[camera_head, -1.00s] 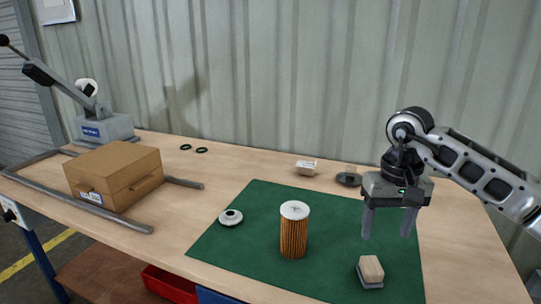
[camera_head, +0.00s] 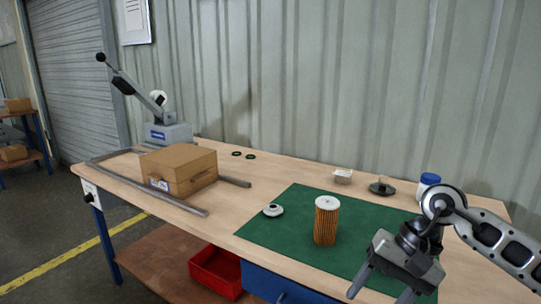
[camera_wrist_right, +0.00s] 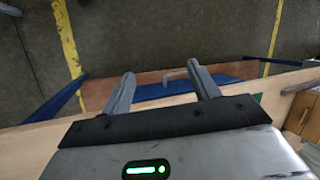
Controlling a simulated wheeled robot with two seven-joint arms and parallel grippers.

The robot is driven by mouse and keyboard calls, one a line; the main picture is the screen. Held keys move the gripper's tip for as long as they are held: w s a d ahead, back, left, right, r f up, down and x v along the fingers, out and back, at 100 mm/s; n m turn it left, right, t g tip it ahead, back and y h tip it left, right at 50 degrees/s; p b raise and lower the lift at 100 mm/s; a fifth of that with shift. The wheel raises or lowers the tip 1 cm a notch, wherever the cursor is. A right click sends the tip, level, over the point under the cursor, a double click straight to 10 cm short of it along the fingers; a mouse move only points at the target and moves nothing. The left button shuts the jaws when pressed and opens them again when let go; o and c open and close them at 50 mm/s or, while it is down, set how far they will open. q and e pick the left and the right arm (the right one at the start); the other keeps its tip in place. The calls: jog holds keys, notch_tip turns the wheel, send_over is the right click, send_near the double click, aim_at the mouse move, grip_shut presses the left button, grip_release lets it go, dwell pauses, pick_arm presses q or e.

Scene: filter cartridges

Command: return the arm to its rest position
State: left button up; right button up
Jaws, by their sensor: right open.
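My right gripper (camera_head: 383,292) is at the lower right of the head view, over the front right part of the green mat, tilted with its fingers pointing down and left. Its fingers are apart with nothing between them. In the right wrist view the open fingers (camera_wrist_right: 163,88) point past the table's front edge toward the floor. A pleated filter cartridge (camera_head: 326,222) with a white top cap stands upright on the green mat (camera_head: 285,235), left of the gripper and apart from it. My left gripper is not in view.
A white round cap (camera_head: 273,210) lies at the mat's left. A cardboard box (camera_head: 179,170) sits between grey rails, before a lever press (camera_head: 168,134). A dark disc-like part (camera_head: 382,187), a small white box (camera_head: 343,176) and a blue-lidded jar (camera_head: 428,185) stand at the back. A red bin (camera_head: 216,272) is below.

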jog(key=s+a+r+m+t+y, duration=0.1)
jog(key=s+a+r+m+y, duration=0.15)
jog(key=a+m+y, duration=0.55)
jog(key=s+a+r+m+t+y, duration=0.15)
jog(key=s+a+m+y, duration=0.25)
jog(key=a+m+y, duration=0.45)
jog(key=w+d+f+n+t+h, duration=0.1)
jog(key=d+f+n+t+h, duration=0.3)
jog(key=n, duration=0.7)
jog(key=d+f+n+t+h, duration=0.25)
jog(key=n+t+h, duration=0.35)
jog(key=n, duration=0.6)
jog(key=w+d+f+n+t+h, duration=0.15)
jog(key=f+n+t+h, duration=0.3)
jog(key=n, duration=0.65)
jog(key=s+d+f+m+g+h, duration=0.3)
jog(key=s+d+f+m+g, duration=0.1)
jog(key=s+f+m, duration=0.6)
jog(key=shift+s+f+m+g+h, duration=0.4)
jog(key=shift+f+m+g, duration=0.3)
jog(key=shift+f+m, duration=0.2)
jog(key=shift+o, duration=0.5)
jog(key=shift+w+d, duration=0.1)
